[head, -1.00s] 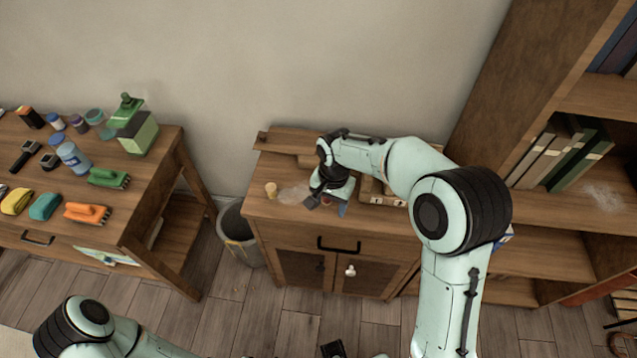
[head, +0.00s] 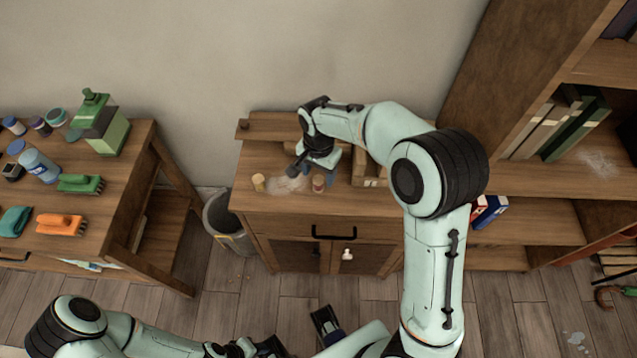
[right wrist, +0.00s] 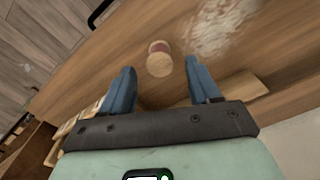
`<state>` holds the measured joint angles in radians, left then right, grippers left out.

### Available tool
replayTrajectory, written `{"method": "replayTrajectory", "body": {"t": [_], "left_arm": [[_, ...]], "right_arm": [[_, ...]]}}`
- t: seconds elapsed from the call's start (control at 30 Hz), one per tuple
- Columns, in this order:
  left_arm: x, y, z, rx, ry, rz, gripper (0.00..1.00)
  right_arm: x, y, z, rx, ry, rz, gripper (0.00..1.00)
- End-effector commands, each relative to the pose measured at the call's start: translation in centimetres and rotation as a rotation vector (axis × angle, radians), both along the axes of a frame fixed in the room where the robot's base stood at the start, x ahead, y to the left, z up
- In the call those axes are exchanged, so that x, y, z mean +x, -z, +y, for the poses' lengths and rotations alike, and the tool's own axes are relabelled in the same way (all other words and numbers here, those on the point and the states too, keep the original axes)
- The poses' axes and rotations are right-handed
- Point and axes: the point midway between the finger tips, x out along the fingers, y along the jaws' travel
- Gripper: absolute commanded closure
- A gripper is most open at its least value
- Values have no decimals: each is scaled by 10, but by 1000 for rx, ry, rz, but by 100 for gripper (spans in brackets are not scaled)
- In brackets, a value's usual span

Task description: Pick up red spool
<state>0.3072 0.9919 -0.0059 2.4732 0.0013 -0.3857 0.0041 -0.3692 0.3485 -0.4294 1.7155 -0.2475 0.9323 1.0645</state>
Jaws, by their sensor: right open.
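The red spool (head: 318,183), a small pale-topped cylinder with a reddish side, stands on the wooden cabinet top (head: 350,200). In the right wrist view the spool (right wrist: 159,60) shows at the fingertips, roughly centred in the gap between them, with space on both sides. My right gripper (right wrist: 161,68) is open and holds nothing. In the head view my right gripper (head: 319,168) is just behind the spool, on the wall side, its blue fingers partly hidden. My left arm (head: 85,325) is low at the bottom left; its jaw state is unclear.
A wooden box (head: 368,170) is close right of the gripper. A bin (head: 228,225) stands between the cabinet and a cluttered table (head: 110,215). A bookshelf (head: 520,180) rises at right.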

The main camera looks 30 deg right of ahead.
Motion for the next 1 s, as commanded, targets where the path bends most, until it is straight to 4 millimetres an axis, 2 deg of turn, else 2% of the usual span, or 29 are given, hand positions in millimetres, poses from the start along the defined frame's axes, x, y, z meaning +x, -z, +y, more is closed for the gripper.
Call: {"method": "replayTrajectory", "body": {"t": [0.1,0.2,0.5,0.57,0.6,0.7,1.0], "left_arm": [[-1,2,0,0,0,1,57],[-1,4,0,0,0,1,57],[-1,4,0,0,0,1,57],[-1,4,0,0,0,1,57],[-1,4,0,0,0,1,57],[-1,4,0,0,0,1,57],[-1,4,0,0,0,1,57]], "right_arm": [[0,21,-3,0,1,6,39],[0,32,-3,0,1,4,39],[1,37,-2,1,-1,1,39],[1,36,-2,1,-1,1,55],[1,36,-2,1,-1,1,68],[1,36,-2,1,-1,1,97],[1,35,-2,1,-1,0,98]]}}
